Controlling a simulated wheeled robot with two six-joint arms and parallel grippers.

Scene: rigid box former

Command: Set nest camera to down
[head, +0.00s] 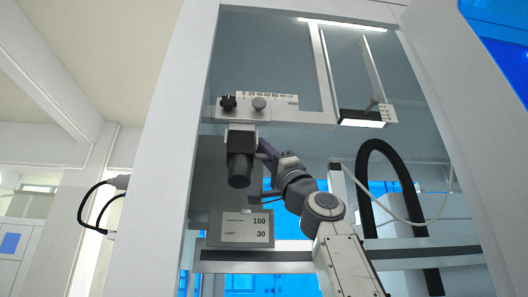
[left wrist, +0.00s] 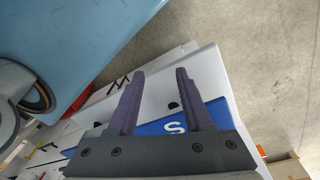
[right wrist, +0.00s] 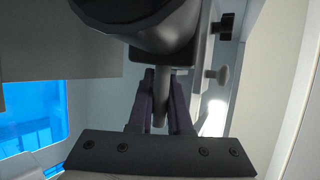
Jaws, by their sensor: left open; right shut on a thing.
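The nest camera (head: 241,165), a black box with a dark round barrel pointing downward, hangs under a white bracket with a printed scale (head: 270,98). My right gripper (head: 265,152) is just to its right. In the right wrist view, the camera's dark barrel (right wrist: 140,28) fills the top, and my right gripper (right wrist: 160,90) is shut on a grey rod (right wrist: 161,100) beside it.
Two knobs, a black one (head: 229,102) and a grey one (head: 259,103), sit on the bracket. A black hose (head: 380,150) arches at right. White frame posts (head: 180,130) bound the opening.

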